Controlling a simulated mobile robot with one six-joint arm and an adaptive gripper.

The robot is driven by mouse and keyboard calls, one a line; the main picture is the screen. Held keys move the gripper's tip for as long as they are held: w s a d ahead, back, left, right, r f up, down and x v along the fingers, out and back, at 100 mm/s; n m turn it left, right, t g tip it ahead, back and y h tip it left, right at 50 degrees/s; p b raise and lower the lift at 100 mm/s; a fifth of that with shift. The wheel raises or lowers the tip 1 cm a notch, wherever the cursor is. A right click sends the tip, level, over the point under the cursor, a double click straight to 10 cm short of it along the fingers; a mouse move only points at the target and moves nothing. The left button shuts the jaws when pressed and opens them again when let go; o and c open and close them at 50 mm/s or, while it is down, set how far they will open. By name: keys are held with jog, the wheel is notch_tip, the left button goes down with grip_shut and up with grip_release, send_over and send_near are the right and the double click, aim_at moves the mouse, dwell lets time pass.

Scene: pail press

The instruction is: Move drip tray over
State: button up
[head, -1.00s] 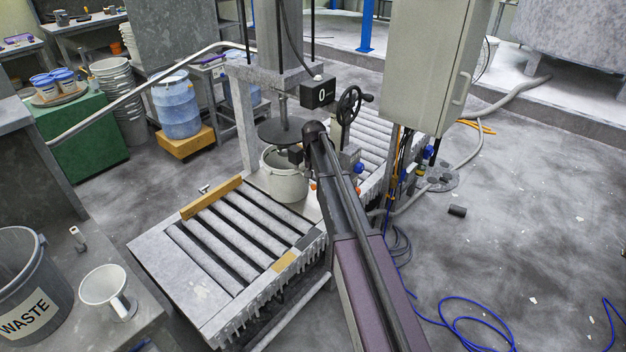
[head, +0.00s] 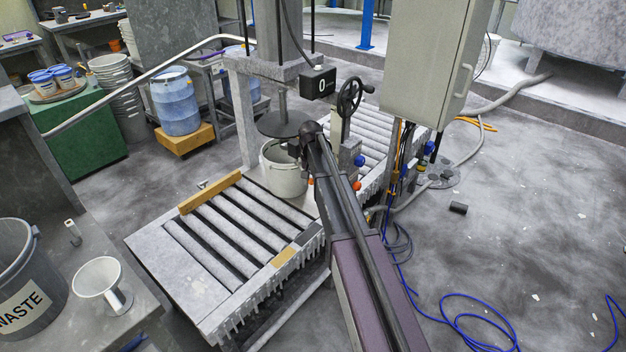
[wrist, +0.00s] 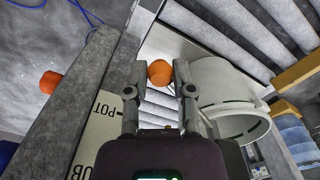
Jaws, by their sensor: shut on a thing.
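My gripper (wrist: 159,88) is shut on a round orange knob (wrist: 159,72), which shows between its fingertips in the wrist view. A pale flat piece (wrist: 168,42) lies just beyond the knob. It may be the drip tray, but its outline is mostly hidden and I cannot tell whether the knob belongs to it. A whitish pail (head: 284,178) stands upright beside my gripper, near the press's round plate (head: 283,124). The pail also shows to the right of my fingers in the wrist view (wrist: 222,90). In the head view my arm hides the gripper's fingers.
The roller conveyor (head: 150,245) runs under the press, with a wooden bar (head: 210,192) along its far side. A grey control cabinet (head: 425,60) stands right of the press. Blue cable (head: 470,300) lies on the floor at right. A waste bin (head: 25,290) stands at left.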

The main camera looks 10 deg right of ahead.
jog(key=shift+s+a, duration=0.1)
jog(key=shift+a, duration=1.35)
jog(key=shift+w+a, duration=0.2)
jog(key=shift+a, duration=0.75)
jog(key=shift+w+a, duration=0.15)
jog(key=shift+a, duration=0.75)
jog(key=shift+a, duration=0.15)
jog(key=shift+w+a, duration=0.45)
jog(key=shift+a, duration=0.4)
jog(key=shift+w+a, duration=0.4)
jog(key=shift+a, duration=0.4)
